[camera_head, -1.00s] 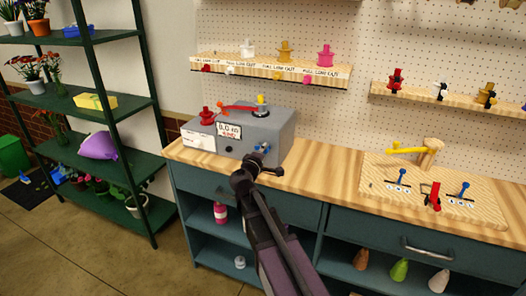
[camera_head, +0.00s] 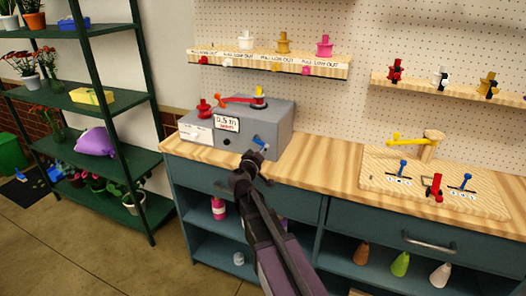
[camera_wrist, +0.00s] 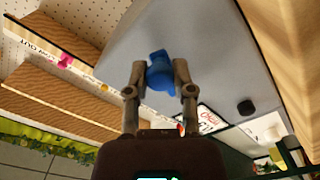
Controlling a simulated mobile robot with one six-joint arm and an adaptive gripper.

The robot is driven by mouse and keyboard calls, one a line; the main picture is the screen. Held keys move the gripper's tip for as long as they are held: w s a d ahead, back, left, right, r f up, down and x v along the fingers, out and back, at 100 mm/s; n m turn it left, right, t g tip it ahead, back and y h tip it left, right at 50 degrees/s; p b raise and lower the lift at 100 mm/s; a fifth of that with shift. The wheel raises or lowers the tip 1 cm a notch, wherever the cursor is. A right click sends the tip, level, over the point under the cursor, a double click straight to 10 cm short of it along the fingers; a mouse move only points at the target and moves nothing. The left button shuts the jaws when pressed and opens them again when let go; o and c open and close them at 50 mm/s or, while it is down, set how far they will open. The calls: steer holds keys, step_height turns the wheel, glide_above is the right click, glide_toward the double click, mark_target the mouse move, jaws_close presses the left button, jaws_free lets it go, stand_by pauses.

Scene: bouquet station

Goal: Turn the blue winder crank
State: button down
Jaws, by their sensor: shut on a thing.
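The grey winder box (camera_head: 262,128) stands on the left end of the wooden counter. Its blue crank (camera_head: 260,141) is on the front face, low and right of centre. My gripper (camera_head: 256,154) is at the crank, and in the wrist view (camera_wrist: 160,82) its two fingers are shut on the blue crank knob (camera_wrist: 160,70). The display (camera_head: 227,125) on the box's front reads about 0.5 m. A red lever (camera_head: 236,99) and a yellow-topped spool (camera_head: 259,97) are on top of the box, with a red spool (camera_head: 204,107) at its left.
A wooden board (camera_head: 438,184) with blue and red levers and a yellow arm lies on the counter to the right. A shelf of spools (camera_head: 268,66) hangs above the box. A green plant rack (camera_head: 110,105) stands at the left. Counter between box and board is clear.

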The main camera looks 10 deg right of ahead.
steer(key=shift+w, duration=0.1)
stand_by(0.3)
steer(key=shift+c, duration=2.3)
jaws_free()
steer(key=v, duration=1.2)
steer(key=shift+d, duration=0.1)
